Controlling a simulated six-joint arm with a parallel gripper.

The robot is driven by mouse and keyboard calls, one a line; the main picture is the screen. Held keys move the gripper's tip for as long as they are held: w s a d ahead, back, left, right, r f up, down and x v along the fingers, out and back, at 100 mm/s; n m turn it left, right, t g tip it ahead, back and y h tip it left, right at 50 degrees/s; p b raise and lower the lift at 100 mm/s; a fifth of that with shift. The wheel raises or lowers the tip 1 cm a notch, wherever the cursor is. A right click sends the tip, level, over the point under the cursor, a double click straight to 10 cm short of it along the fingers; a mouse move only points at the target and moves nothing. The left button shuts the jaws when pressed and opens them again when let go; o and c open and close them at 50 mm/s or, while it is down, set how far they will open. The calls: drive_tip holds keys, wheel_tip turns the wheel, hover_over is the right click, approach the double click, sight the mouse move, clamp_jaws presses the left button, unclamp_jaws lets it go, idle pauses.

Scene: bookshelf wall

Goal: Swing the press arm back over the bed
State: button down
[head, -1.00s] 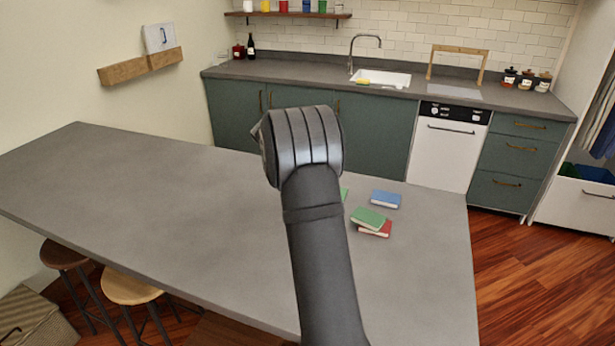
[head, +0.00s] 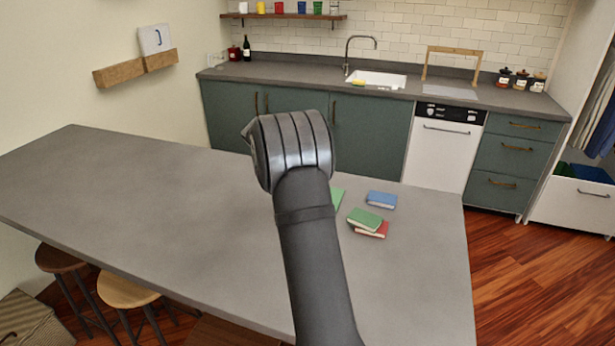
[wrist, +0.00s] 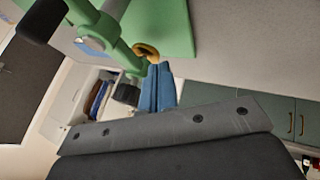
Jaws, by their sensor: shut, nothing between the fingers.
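In the wrist view, my gripper (wrist: 158,68) shows as two blue fingers, shut together with nothing between them. A green press (wrist: 175,25) fills the top of that view, with a green arm (wrist: 112,42), a grey round part (wrist: 90,45) and a dark knob (wrist: 42,22). A brass-coloured ring (wrist: 146,51) lies right by my fingertips; I cannot tell whether they touch. In the head view, my arm hides the gripper and most of what is behind it. A small green piece (head: 337,198) shows beside my arm; I cannot tell whether it belongs to the press.
On the grey counter (head: 130,200), a green book (head: 365,219) lies on a red book (head: 373,231), with a blue book (head: 381,200) behind. The counter's left side is clear. Stools (head: 125,291) stand at its near edge. A sink (head: 377,79) is at the back wall.

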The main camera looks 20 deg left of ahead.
drive_tip(key=a+v, duration=0.2)
drive_tip(key=v, duration=0.9)
drive_tip(key=shift+w+f, duration=0.3)
drive_tip(key=shift+f, duration=0.05)
drive_tip(key=shift+f, duration=0.1)
drive_tip(key=w+d+f, duration=0.1)
drive_tip(key=d+f, duration=0.1)
drive_tip(key=w+d+f, duration=0.1)
drive_tip(key=d+f, duration=0.1)
drive_tip(key=f, duration=0.1)
drive_tip(key=w+d+f, duration=0.2)
drive_tip(key=d, duration=0.1)
drive_tip(key=shift+f, duration=0.4)
drive_tip(key=shift+w+d, duration=0.15)
drive_tip(key=shift+d, duration=0.6)
drive_tip(key=shift+a, duration=0.1)
